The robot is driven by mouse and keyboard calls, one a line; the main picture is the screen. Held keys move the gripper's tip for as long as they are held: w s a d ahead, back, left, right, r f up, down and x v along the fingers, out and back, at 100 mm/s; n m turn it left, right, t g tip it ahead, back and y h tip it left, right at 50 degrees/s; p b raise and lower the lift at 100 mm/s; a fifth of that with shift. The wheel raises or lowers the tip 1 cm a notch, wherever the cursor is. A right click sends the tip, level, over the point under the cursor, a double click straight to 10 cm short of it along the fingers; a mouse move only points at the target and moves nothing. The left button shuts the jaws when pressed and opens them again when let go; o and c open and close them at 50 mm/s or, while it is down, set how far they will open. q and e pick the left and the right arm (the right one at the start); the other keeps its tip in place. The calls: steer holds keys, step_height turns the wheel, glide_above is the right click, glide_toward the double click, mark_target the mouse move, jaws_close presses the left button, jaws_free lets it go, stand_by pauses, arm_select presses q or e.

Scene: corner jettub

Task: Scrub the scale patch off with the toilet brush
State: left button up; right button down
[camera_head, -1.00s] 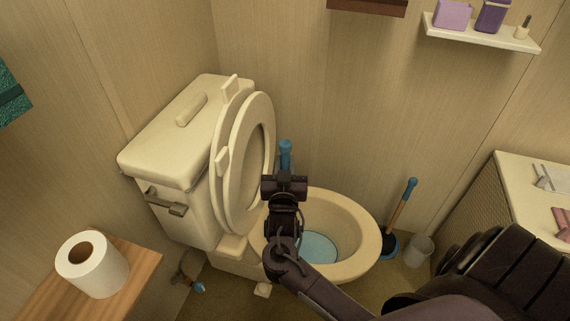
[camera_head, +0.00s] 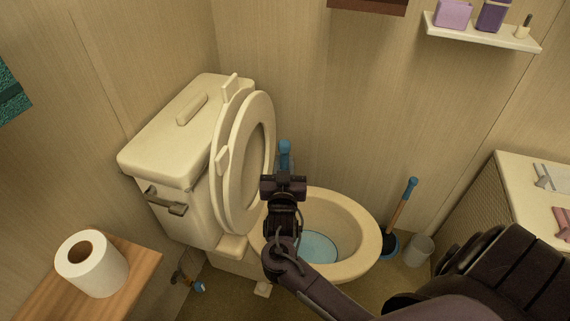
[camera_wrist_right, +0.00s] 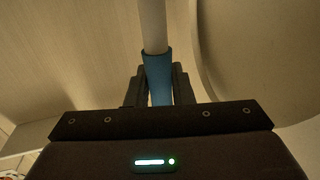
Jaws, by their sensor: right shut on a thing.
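My right gripper (camera_head: 284,176) is over the left part of the toilet bowl (camera_head: 352,216), in front of the raised seat. It is shut on the blue handle grip of the toilet brush (camera_head: 285,150); the blue end shows just above the gripper. In the right wrist view the brush (camera_wrist_right: 157,75) has a blue grip between the two fingers and a pale shaft running away from it. The brush head is hidden behind my arm. Blue water (camera_head: 320,246) shows in the bowl. I cannot make out a scale patch. My left gripper is not in view.
The raised seat and lid (camera_head: 247,165) stand against the tank (camera_head: 180,130). A plunger (camera_head: 403,205) and a small bin (camera_head: 419,250) stand right of the bowl. A paper roll (camera_head: 91,263) sits on a wooden top at lower left.

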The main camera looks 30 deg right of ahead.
steer(key=shift+w+a+f, duration=0.15)
steer(key=shift+f, duration=0.05)
stand_by(0.3)
steer(key=shift+w+d+r, duration=0.15)
steer(key=shift+w+d, duration=0.45)
steer(key=shift+d, duration=0.25)
steer(key=shift+b+x, duration=0.3)
steer(key=shift+x, duration=0.7)
steer(key=shift+s+d, duration=0.1)
steer(key=shift+d, duration=0.05)
